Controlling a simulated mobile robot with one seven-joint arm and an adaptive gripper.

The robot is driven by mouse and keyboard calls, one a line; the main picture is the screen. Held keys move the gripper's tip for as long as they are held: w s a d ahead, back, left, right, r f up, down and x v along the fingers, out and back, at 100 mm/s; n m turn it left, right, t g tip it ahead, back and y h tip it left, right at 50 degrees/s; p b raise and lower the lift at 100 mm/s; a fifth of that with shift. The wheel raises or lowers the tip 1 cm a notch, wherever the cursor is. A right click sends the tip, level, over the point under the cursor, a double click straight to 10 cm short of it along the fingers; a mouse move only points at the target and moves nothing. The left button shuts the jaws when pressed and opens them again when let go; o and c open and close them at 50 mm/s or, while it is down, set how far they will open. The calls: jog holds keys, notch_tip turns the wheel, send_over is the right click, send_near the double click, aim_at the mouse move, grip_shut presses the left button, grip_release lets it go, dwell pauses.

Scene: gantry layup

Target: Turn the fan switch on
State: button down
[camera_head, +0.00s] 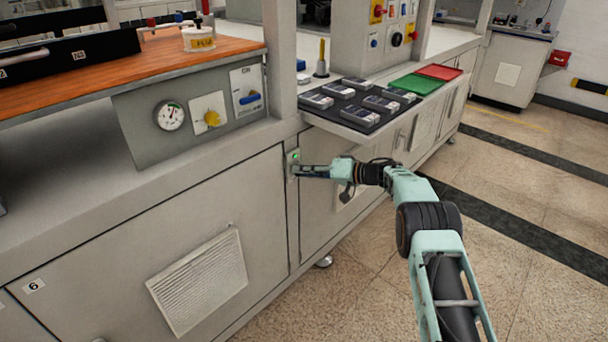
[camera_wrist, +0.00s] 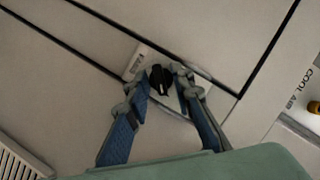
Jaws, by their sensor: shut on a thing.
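The fan switch is a black rotary knob (camera_wrist: 160,80) on a small pale plate on the cabinet front. In the head view the plate (camera_head: 293,157) shows a lit green lamp near its top; the knob there is hidden by my fingers. My gripper (camera_head: 298,171) reaches in from the right at the plate. In the wrist view the two fingers of my gripper (camera_wrist: 163,84) stand either side of the knob, closed on it. The knob's pointer looks roughly upright in that view, but its marked position is too small to read.
A gauge (camera_head: 170,116), a yellow knob (camera_head: 212,118) and a blue handle (camera_head: 250,99) are on the panel to the left. A vented plate (camera_head: 199,281) is lower left. Floor at right is clear.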

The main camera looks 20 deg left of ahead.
jog(key=c, duration=2.1)
grip_release()
jog(key=v, duration=1.2)
jog(key=shift+w, duration=0.1)
